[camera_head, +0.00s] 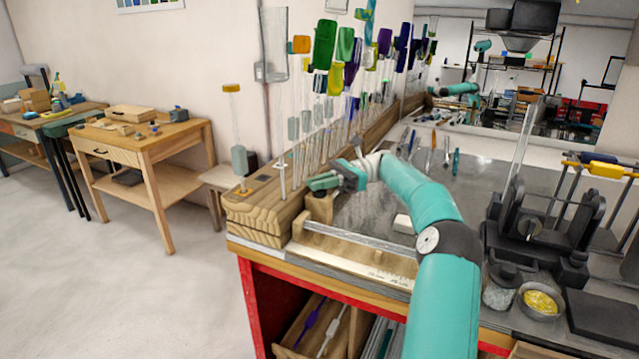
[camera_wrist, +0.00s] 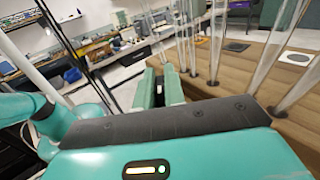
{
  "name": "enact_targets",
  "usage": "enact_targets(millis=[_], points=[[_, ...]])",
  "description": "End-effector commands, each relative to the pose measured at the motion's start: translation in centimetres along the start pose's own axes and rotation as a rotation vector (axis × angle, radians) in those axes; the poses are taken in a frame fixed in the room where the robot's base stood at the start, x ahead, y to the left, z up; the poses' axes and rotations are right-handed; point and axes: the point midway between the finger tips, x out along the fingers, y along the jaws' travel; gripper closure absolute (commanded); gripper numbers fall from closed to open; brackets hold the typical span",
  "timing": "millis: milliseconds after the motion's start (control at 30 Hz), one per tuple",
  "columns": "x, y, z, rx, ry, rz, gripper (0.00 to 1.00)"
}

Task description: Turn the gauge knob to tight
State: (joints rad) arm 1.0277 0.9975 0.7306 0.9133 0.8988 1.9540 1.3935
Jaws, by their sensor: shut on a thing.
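Upright glass rods with coloured tops (camera_head: 325,45) stand close behind the gripper in the wooden rack (camera_head: 258,218). They show close on the right in the wrist view (camera_wrist: 217,40). A dark stand (camera_head: 545,225) and a bowl of yellow bits (camera_head: 540,302) are at right.

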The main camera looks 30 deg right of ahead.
Motion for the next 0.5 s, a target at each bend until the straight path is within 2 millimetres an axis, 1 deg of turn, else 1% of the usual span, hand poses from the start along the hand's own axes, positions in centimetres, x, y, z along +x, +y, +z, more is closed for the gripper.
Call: enact_targets(millis=[200,500], points=[[-0.03,-0.01,-0.05,-0.001,-0.003,0.064,1.0],[0.03,0.0,-0.01,0.001,0.0,0.093,1.0]])
